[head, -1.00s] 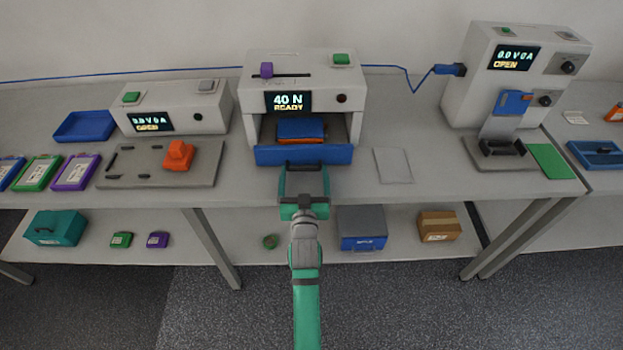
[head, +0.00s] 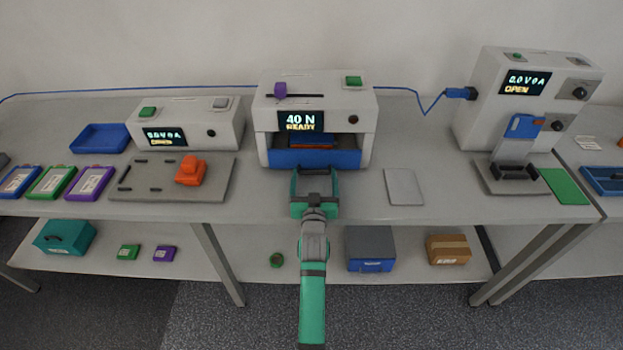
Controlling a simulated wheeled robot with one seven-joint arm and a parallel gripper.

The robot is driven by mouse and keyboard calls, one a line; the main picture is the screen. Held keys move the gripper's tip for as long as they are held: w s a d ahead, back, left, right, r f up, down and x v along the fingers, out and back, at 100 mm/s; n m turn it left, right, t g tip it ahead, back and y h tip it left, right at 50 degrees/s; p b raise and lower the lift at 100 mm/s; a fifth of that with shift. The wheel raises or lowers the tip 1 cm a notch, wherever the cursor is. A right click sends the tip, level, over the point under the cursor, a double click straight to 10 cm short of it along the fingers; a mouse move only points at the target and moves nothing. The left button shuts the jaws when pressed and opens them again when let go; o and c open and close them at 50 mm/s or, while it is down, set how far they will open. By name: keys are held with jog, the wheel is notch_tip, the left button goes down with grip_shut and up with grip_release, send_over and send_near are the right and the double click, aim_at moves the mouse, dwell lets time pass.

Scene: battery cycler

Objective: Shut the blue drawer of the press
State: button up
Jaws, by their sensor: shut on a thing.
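The press (head: 362,112) is a grey-white box at the middle of the bench, its screen reading "40 N READY". Its blue drawer (head: 315,158) sits in the opening, its front panel close to the press's front face. An orange and blue item (head: 312,141) shows partly above the panel, inside the bay. My gripper (head: 314,178) is at the front of the drawer, its dark fingers at the middle of the blue panel, shut on the drawer's handle, which the fingers mostly hide.
A grey plate (head: 404,187) lies right of the press. A grey fixture board (head: 215,185) with an orange clamp (head: 190,170) lies to the left. A taller tester (head: 520,100) stands at right. The bench front by my arm is clear.

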jog(key=o, duration=1.3)
jog(key=shift+w, duration=0.1)
jog(key=s, duration=1.1)
jog(key=shift+w+a, duration=0.1)
jog(key=shift+w, duration=0.05)
